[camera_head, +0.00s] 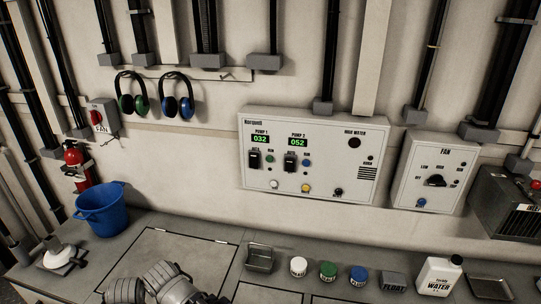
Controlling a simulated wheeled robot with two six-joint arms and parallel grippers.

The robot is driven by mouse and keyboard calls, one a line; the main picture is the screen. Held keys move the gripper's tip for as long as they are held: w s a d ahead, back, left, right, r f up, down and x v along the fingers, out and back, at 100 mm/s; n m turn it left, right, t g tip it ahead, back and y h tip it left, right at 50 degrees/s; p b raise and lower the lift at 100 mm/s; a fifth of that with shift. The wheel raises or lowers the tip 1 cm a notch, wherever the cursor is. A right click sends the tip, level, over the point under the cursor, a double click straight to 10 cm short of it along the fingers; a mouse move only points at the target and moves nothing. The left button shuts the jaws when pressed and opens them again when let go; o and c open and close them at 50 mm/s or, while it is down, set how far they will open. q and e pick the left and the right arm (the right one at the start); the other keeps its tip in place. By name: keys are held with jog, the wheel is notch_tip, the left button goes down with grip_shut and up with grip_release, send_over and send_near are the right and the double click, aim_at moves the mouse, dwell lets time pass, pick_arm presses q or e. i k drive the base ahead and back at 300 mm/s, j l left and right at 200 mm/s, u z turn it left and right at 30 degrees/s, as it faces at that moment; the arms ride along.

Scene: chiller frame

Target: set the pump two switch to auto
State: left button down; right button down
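The pump control panel (310,185) is a white box on the wall, right of the middle. Its PUMP 2 column has a green display (298,142) reading 052. Below it is the black pump two switch (290,162), under a small label that seems to read AUTO. The switch's position is too small to tell. A similar black pump one switch (254,159) sits to its left, under a display reading 032. Grey links of my own arm show at the bottom edge, well below the panel. I see no gripper fingertips in this view.
A FAN box (433,172) hangs right of the panel. Ear defenders (178,97) hang to the upper left. A blue bucket (102,210) stands at left. Several jars, including a green one (328,271), and a water jug (438,277) stand below the panel.

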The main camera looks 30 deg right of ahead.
aim_at(289, 163)
jog(key=z, duration=1.3)
jog(key=j+z, duration=0.2)
jog(key=j, duration=0.55)
